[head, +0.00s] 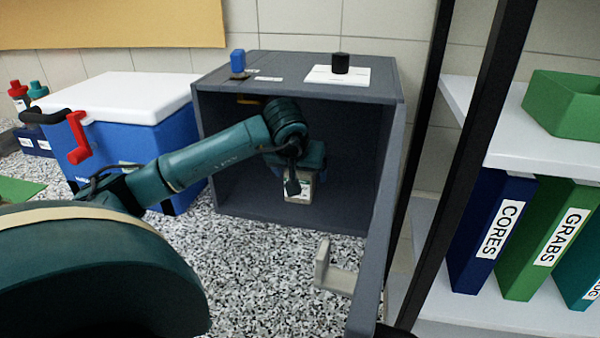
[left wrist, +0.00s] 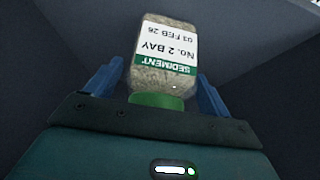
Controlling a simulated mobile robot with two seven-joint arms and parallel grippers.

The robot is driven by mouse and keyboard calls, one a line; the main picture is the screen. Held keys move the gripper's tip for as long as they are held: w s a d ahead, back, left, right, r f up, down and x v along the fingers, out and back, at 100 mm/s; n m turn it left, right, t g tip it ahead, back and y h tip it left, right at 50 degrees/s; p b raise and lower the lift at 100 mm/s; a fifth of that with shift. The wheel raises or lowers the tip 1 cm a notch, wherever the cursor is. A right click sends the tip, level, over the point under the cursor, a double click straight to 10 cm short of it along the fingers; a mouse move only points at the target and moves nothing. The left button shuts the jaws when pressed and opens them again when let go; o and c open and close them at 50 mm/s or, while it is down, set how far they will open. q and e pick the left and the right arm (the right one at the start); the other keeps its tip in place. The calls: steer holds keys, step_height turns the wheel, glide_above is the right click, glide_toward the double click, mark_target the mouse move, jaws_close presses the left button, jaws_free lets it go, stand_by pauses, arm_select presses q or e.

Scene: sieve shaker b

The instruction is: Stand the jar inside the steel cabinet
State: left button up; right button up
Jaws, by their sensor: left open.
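The grey steel cabinet (head: 285,64) stands open towards me, its door (head: 378,240) swung out on the right with a pale handle (head: 330,272). The jar (head: 298,191) is inside it; in the left wrist view the jar (left wrist: 166,50) holds greyish sediment, with a white and green label and a green lid towards my palm. My left gripper (head: 299,178) reaches into the cabinet. Its blue fingers (left wrist: 157,85) are open on either side of the jar, with small gaps showing. I cannot tell whether the jar's base touches the cabinet floor. My right gripper is not in view.
A blue cooler (head: 150,140) with a white lid stands left of the cabinet. A blue item (head: 238,62) and a black knob (head: 340,63) on a white plate are on the cabinet top. A black-framed shelf with binders (head: 490,235) stands right.

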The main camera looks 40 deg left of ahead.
arm_select(q)
steer(key=v, duration=0.6)
steer(key=shift+s+r, duration=0.2)
steer(key=shift+r, duration=0.15)
